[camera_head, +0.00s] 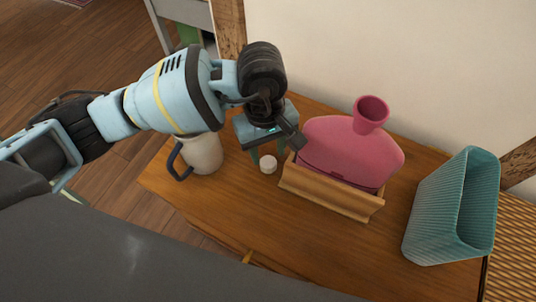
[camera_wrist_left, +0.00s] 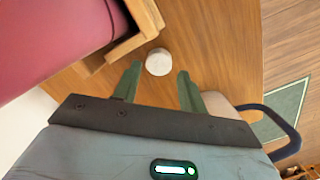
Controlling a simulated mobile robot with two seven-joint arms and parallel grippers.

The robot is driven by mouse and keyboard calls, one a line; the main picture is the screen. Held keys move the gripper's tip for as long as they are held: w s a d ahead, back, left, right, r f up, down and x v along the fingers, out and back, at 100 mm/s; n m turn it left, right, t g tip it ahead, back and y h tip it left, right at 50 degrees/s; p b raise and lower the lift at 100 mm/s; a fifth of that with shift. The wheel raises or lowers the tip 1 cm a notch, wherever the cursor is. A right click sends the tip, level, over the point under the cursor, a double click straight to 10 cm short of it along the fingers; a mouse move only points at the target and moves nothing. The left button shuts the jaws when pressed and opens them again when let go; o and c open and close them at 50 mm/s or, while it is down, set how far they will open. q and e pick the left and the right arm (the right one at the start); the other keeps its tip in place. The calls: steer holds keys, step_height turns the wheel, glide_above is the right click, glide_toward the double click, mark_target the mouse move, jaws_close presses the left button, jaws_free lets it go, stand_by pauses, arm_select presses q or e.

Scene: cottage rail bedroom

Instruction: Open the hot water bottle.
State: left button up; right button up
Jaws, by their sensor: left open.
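The pink hot water bottle (camera_head: 345,151) sits tilted back in a wooden holder (camera_head: 325,193) on the table. Its funnel-shaped neck (camera_head: 369,115) points up with no stopper in it. A small round white cap (camera_head: 268,165) lies on the table to the left of the holder. The cap also shows in the left wrist view (camera_wrist_left: 158,61), in front of and between the fingertips. My left gripper (camera_head: 269,153) is open and empty, pointing down just behind the cap. In the left wrist view the bottle (camera_wrist_left: 55,40) fills the upper left. My right gripper is not seen.
A cream jug (camera_head: 205,153) with a dark blue handle stands left of my left gripper, close to it. A ribbed teal bin (camera_head: 427,215) stands at the table's right end. The front of the wooden table (camera_head: 235,205) is clear. A wall rises behind.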

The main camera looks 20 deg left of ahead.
mark_target(266, 158)
arm_select(q)
step_height(266, 158, up, 8)
steer(key=p, duration=0.1)
steer(key=shift+w+a+p, duration=0.3)
steer(key=shift+w, duration=0.1)
